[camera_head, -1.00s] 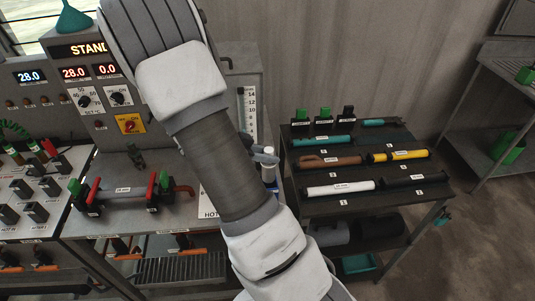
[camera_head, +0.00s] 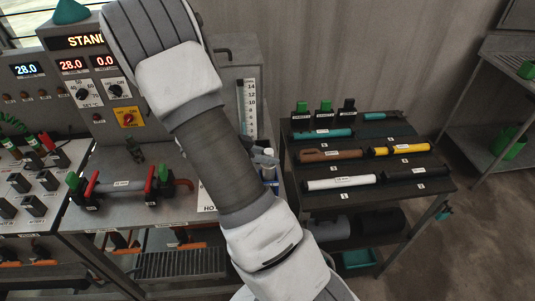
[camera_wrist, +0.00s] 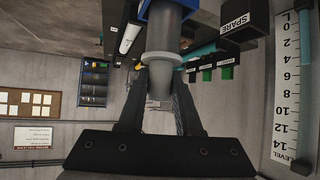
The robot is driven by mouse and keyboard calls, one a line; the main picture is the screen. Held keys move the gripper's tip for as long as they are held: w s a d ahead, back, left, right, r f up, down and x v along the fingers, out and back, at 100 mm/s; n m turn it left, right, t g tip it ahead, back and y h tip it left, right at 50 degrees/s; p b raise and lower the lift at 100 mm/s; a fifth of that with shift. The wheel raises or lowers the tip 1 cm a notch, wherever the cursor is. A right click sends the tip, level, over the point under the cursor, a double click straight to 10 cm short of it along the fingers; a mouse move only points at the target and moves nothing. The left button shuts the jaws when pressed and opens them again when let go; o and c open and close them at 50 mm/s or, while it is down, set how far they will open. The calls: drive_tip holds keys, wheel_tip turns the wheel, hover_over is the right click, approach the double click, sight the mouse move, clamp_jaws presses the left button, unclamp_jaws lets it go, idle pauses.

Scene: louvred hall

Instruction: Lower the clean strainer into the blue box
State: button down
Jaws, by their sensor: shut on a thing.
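My gripper (camera_wrist: 160,78) is shut on a grey, round, flanged piece (camera_wrist: 161,62), which I take to be the strainer. In the wrist view it sits between the two dark fingers, with its wider part pointing away from the palm. A blue part (camera_wrist: 150,10) shows at the top edge around its far end; I cannot tell whether it belongs to the piece or to the blue box. In the head view my arm hides most of the gripper; a grey, white and blue bit (camera_head: 268,168) shows just right of my forearm.
A dark rack (camera_head: 365,155) with labelled tubes stands right of my arm. A bench with a grey pipe (camera_head: 122,188) between red and green handles is at left, below a control panel (camera_head: 85,85). A level gauge (camera_head: 247,110) stands behind. Floor shows at right.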

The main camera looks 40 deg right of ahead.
drive_tip(key=shift+f+b, duration=1.2)
drive_tip(key=shift+f, duration=1.5)
drive_tip(key=c, duration=0.5)
unclamp_jaws()
drive_tip(key=shift+r, duration=0.1)
drive_tip(key=a+r+p, duration=0.1)
drive_tip(key=r+p, duration=0.1)
drive_tip(key=a+r+p, duration=0.1)
drive_tip(key=r+p, duration=0.1)
drive_tip(key=p, duration=0.1)
drive_tip(key=a+r+p, duration=0.1)
drive_tip(key=r+p, duration=0.1)
drive_tip(key=shift+w+a+p, duration=0.1)
drive_tip(key=shift+w+p, duration=0.2)
drive_tip(key=shift+r, duration=0.1)
